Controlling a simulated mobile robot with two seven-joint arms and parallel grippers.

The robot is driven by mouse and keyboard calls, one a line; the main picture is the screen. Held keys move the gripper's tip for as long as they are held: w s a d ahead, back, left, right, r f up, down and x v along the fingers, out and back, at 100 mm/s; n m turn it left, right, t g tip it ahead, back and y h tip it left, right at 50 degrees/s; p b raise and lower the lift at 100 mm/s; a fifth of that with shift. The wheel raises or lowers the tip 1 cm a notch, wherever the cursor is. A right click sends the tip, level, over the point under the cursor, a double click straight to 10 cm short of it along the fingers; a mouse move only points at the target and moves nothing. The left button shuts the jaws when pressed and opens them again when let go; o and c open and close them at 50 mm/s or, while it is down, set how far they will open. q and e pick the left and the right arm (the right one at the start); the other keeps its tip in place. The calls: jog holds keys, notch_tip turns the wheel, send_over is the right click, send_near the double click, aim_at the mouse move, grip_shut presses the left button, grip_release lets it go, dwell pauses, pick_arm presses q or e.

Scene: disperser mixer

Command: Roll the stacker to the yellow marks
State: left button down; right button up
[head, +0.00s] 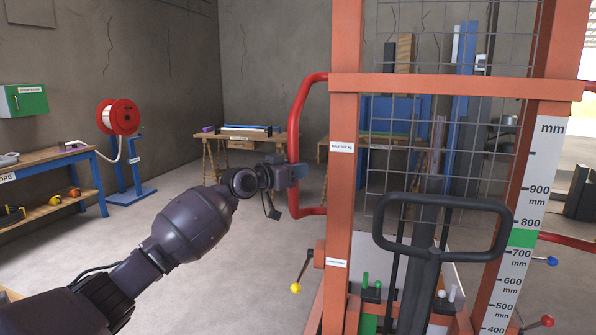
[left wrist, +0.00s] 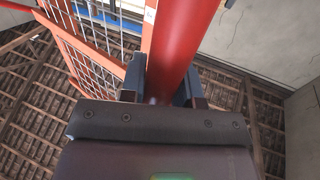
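The stacker (head: 342,190) stands close in front of me at the right of the head view, with an orange mast, wire mesh and a black loop handle (head: 442,258). A red side handle (head: 294,110) bows out from its left post. My left gripper (head: 298,172) is at the upright part of this handle. In the left wrist view the red tube (left wrist: 182,45) runs between the two fingers (left wrist: 162,90) and fills the gap, so the gripper looks shut on it. My right gripper is not in view. No yellow marks show on the visible floor.
A millimetre scale (head: 541,185) with a green band is on the stacker's right post. A workbench (head: 50,155) and a red cable reel (head: 120,116) on a blue stand are at the left. A wooden table (head: 236,141) stands by the back wall. The floor (head: 240,240) between is clear.

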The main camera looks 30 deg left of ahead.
pick_arm(q)
jog(key=shift+s+d, duration=0.4)
jog(key=shift+s, duration=0.3)
jog(key=c, duration=1.1)
grip_release()
jog(key=shift+r, duration=0.1)
jog(key=shift+o, duration=1.3)
jog(key=shift+w+d, duration=0.2)
jog(key=shift+d, duration=0.05)
jog(key=shift+a, duration=0.2)
jog(key=shift+s, duration=0.1)
jog(key=p+v, duration=0.1)
jog(key=v, duration=0.9)
jog(key=shift+s, duration=0.3)
jog(key=shift+a, duration=0.15)
